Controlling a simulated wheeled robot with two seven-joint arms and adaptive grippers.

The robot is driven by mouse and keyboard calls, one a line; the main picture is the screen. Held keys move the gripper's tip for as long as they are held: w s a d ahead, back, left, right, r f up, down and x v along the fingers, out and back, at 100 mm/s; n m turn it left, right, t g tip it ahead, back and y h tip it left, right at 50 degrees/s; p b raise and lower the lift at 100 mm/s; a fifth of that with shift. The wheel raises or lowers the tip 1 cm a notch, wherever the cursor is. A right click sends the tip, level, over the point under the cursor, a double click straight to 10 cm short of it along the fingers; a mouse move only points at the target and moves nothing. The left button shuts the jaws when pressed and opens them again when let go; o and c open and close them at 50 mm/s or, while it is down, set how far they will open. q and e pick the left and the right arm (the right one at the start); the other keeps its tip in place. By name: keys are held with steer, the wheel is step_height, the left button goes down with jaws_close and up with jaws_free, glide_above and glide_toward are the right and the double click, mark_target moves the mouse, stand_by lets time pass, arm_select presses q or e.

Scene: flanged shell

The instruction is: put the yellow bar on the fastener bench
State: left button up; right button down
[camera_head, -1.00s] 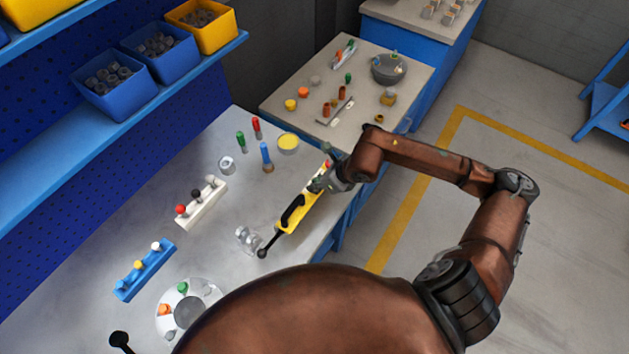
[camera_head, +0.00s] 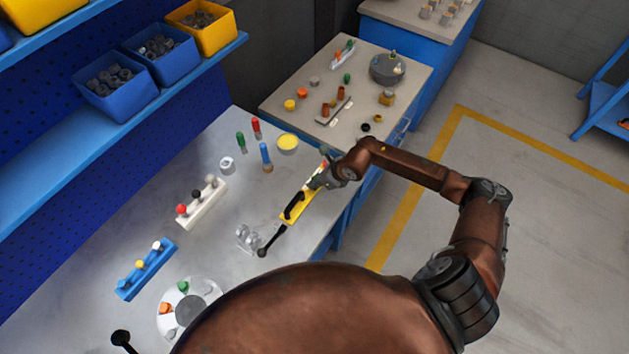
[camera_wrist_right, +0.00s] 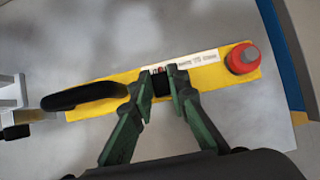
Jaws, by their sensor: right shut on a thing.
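The yellow bar (camera_head: 290,215) is over the right part of the near grey bench (camera_head: 225,285). It has a black handle, a white label and a red knob, which show best in the right wrist view (camera_wrist_right: 103,88). My right gripper (camera_head: 320,181) is shut on the bar near its middle; its green fingers meet there in the wrist view (camera_wrist_right: 162,85). I cannot tell whether the bar touches the bench top. My left gripper is not in view. No readable sign shows which bench is the fastener bench.
A second bench (camera_head: 300,82) behind holds a round grey container (camera_head: 387,68) and several small parts. Beside the bar are clear fittings (camera_head: 248,238) and a black ball-ended lever (camera_head: 270,242). A white strip (camera_head: 203,203) and blue strip (camera_head: 146,270) with knobs lie left.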

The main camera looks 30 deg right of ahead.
steer(key=c, duration=1.8)
jaws_free()
steer(key=shift+c, duration=0.2)
steer(key=shift+r, duration=0.1)
steer(key=v, duration=1.2)
steer(key=shift+b, duration=0.35)
